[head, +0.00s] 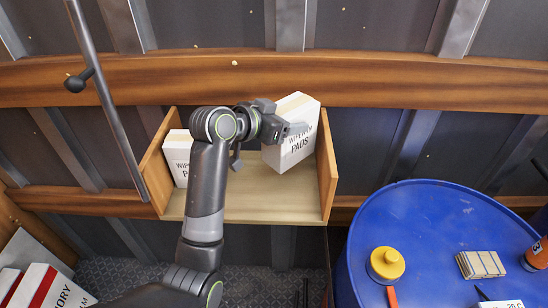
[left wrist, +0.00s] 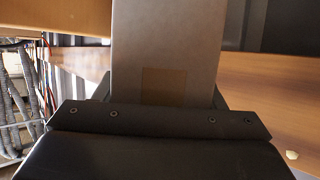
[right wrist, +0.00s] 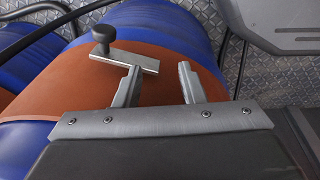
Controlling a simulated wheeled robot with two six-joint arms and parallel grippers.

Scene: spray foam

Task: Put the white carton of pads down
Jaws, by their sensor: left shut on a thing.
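The white carton of pads (head: 299,140), with dark lettering and a tan strip on top, is at the right part of the wooden shelf box (head: 245,203). It looks slightly tilted, and I cannot tell whether its base touches the shelf floor. My left gripper (head: 283,130) is shut on it from its left side. In the left wrist view the carton (left wrist: 165,35) stands between the fingers as a shaded face with a brownish square. A second white carton (head: 178,153) stands at the shelf's left end. My right gripper (right wrist: 159,72) is open and empty.
The shelf floor between the two cartons is clear. A blue drum (head: 440,215) at the right bears a yellow-capped thing (head: 386,264), a tan stack (head: 481,264) and an orange can (head: 537,255). A slanted metal bar (head: 110,100) passes the shelf's left side.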

